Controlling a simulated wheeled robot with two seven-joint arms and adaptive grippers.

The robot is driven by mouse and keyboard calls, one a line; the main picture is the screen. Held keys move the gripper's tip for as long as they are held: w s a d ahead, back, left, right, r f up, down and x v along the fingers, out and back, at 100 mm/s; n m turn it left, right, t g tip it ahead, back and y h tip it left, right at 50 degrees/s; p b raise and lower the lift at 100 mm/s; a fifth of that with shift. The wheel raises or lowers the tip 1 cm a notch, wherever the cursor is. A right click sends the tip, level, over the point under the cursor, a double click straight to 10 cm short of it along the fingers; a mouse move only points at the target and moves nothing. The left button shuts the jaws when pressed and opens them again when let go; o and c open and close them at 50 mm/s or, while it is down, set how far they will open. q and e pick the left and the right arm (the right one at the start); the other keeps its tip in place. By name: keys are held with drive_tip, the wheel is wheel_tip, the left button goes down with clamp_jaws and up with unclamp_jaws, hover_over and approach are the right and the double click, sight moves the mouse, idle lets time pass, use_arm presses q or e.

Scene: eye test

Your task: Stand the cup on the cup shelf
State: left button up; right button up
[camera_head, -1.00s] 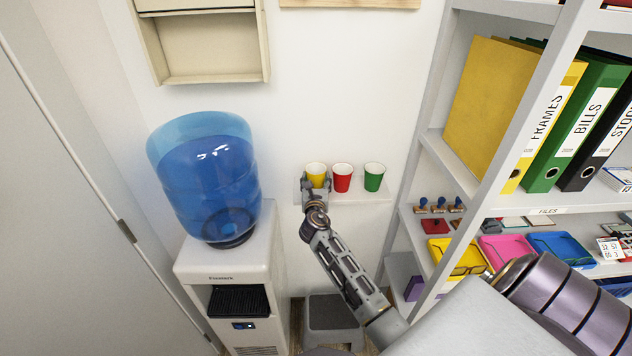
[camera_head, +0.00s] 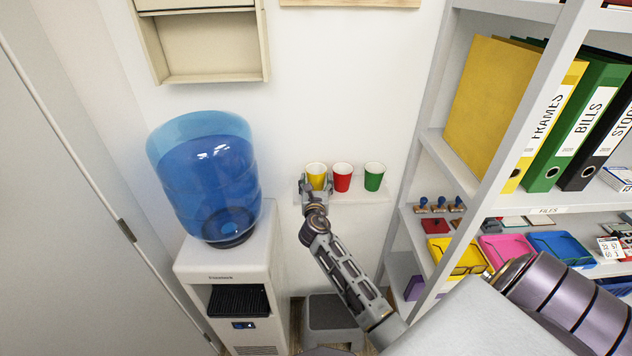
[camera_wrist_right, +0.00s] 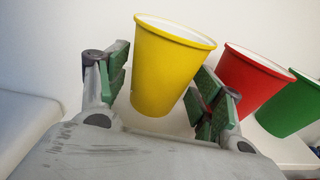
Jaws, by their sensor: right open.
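The yellow cup (camera_head: 316,174) stands upright at the left end of the small white cup shelf (camera_head: 358,198) on the wall. My right gripper (camera_head: 316,184) is at this cup, with one finger on each side of it. In the right wrist view the yellow cup (camera_wrist_right: 168,65) is between the open green-padded fingers (camera_wrist_right: 160,88). A gap shows beside the left finger; the right finger is close to the cup, and I cannot tell if it touches. My left gripper is not in view.
A red cup (camera_head: 342,178) and a green cup (camera_head: 374,177) stand to the right on the same shelf. A water dispenser (camera_head: 228,264) with a blue bottle is at left. A grey rack (camera_head: 432,140) with folders and trays is at right. Free wall lies above the cups.

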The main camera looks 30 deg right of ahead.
drive_tip(key=b+v, duration=0.1)
drive_tip(key=v, duration=0.9)
drive_tip(key=shift+s, duration=0.25)
drive_tip(key=shift+a, duration=0.15)
drive_tip(key=shift+f, duration=0.15)
idle(0.4)
drive_tip(key=s+a+f+m+g+y, duration=0.2)
drive_tip(key=s+a+f+m, duration=0.1)
drive_tip(key=f, duration=1.1)
drive_tip(key=s+a+f+m+g+y, duration=0.2)
drive_tip(key=s+f+m+y, duration=0.15)
drive_tip(key=f, duration=0.95)
drive_tip(key=s+a+f+m+g+y, duration=0.2)
drive_tip(key=s+a+f+m, duration=0.15)
drive_tip(key=f, duration=1.05)
drive_tip(key=s+f+m+g, duration=0.2)
drive_tip(key=s+f+m, duration=0.3)
drive_tip(key=s, duration=0.8)
drive_tip(key=s+f+m+g+y, duration=0.1)
drive_tip(key=s+f+m+g, duration=0.1)
drive_tip(key=s+f+m, duration=0.4)
drive_tip(key=s+f+m+g+y, duration=0.1)
drive_tip(key=s+f+m+g, duration=0.2)
drive_tip(key=s+f, duration=0.9)
drive_tip(key=s+a+m, duration=0.1)
drive_tip(key=s+m, duration=0.1)
drive_tip(key=s, duration=0.5)
drive_tip(key=shift+s+f+m, duration=0.3)
drive_tip(key=shift+f, duration=0.1)
